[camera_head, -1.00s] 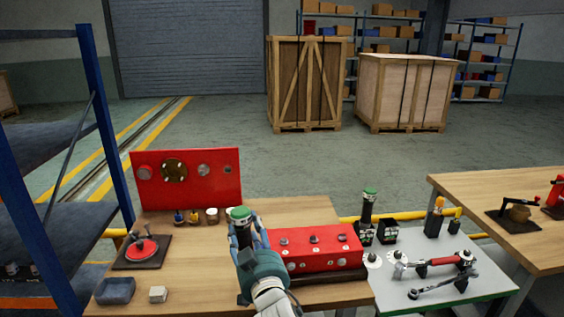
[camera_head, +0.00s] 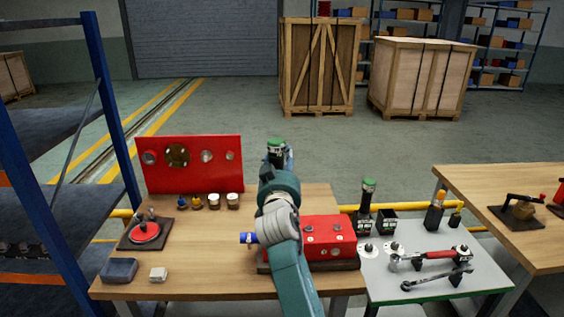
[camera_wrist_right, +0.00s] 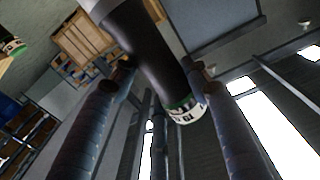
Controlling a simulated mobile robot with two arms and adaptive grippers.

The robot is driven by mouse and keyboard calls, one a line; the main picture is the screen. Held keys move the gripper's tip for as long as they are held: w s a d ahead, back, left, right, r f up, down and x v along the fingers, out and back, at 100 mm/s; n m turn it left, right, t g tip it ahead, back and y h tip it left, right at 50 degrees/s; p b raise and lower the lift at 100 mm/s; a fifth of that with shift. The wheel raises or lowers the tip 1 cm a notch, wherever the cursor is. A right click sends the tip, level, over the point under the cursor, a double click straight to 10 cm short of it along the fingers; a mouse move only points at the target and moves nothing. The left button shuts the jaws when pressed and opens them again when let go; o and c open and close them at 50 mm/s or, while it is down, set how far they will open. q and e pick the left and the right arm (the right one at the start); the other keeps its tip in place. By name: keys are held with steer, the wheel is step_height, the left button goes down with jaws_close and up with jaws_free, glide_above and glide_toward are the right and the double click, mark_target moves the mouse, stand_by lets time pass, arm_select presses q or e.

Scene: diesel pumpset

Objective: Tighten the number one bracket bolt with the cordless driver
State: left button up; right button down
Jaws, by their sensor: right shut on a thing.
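My right gripper (camera_head: 277,160) is shut on a dark cylindrical tool with a green top, which looks like the cordless driver (camera_head: 276,144). It holds it above the far side of the wooden bench, behind the red block. In the right wrist view the driver's black body (camera_wrist_right: 150,50) lies between the two fingers (camera_wrist_right: 161,68), with a green and white labelled end. The red block (camera_head: 340,231) on the bench carries several bolts on top; my right arm hides its left part. I cannot tell which bolt is number one. My left gripper is not in view.
A red panel (camera_head: 192,178) stands at the bench's back left, with small cups in front. A grey side table (camera_head: 425,284) holds a similar green-topped tool (camera_head: 367,200), a torque wrench (camera_head: 435,256) and holders. A blue shelf post (camera_head: 112,110) stands left.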

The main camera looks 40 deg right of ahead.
steer(key=shift+s+d+f+b, duration=0.25)
steer(key=shift+d+f+b, duration=0.15)
steer(key=shift+b, duration=0.25)
step_height(320, 180, down, 2)
steer(key=shift+a+f+b, duration=0.1)
steer(key=shift+f+b, duration=0.05)
steer(key=shift+b, duration=0.9)
steer(key=shift+f+b, duration=0.4)
steer(key=shift+f, duration=0.05)
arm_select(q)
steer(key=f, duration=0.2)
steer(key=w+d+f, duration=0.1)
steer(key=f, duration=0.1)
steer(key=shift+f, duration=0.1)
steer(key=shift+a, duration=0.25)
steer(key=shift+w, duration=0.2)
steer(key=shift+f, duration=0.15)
arm_select(e)
steer(key=shift+f, duration=0.2)
arm_select(q)
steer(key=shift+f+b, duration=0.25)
steer(key=shift+b, duration=0.25)
arm_select(e)
steer(key=shift+f, duration=0.3)
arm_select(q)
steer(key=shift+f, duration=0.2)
arm_select(e)
steer(key=shift+f, duration=0.15)
